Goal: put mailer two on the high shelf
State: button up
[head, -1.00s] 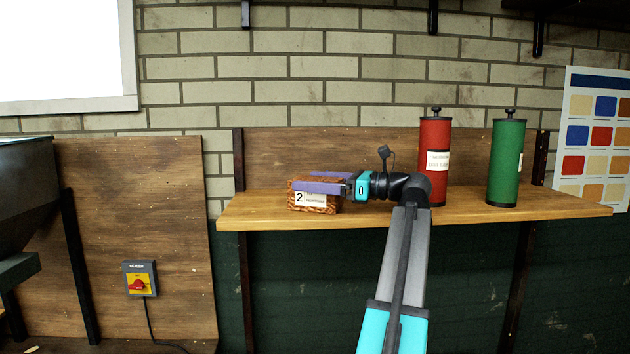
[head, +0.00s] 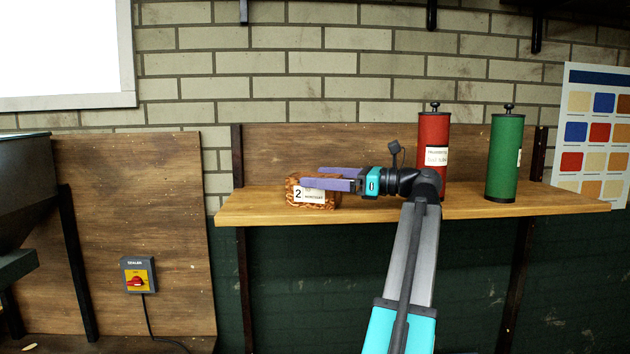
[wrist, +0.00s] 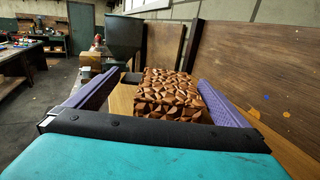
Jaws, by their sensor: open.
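Mailer two (head: 324,204) is a brown, crinkle-patterned box with a white label reading 2. It rests on the wooden shelf (head: 400,211), near the left end. My gripper (head: 310,178) is open and comes in from the right, with its purple fingers either side of the mailer's upper part. The near finger covers part of the front and label. In the wrist view the mailer (wrist: 172,95) stands between the fingers, close to the right finger, with a wider gap to the left one.
A red canister (head: 433,135) and a green canister (head: 504,160) stand on the shelf to the right, the red one behind my arm. A wooden back panel (head: 300,150) rises behind. A dark hopper (head: 25,190) stands at far left. Dark brackets show at the top edge.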

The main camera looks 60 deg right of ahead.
jog(key=b+v, duration=0.2)
jog(key=v, duration=0.7)
jog(key=shift+s, duration=0.2)
dwell(0.7)
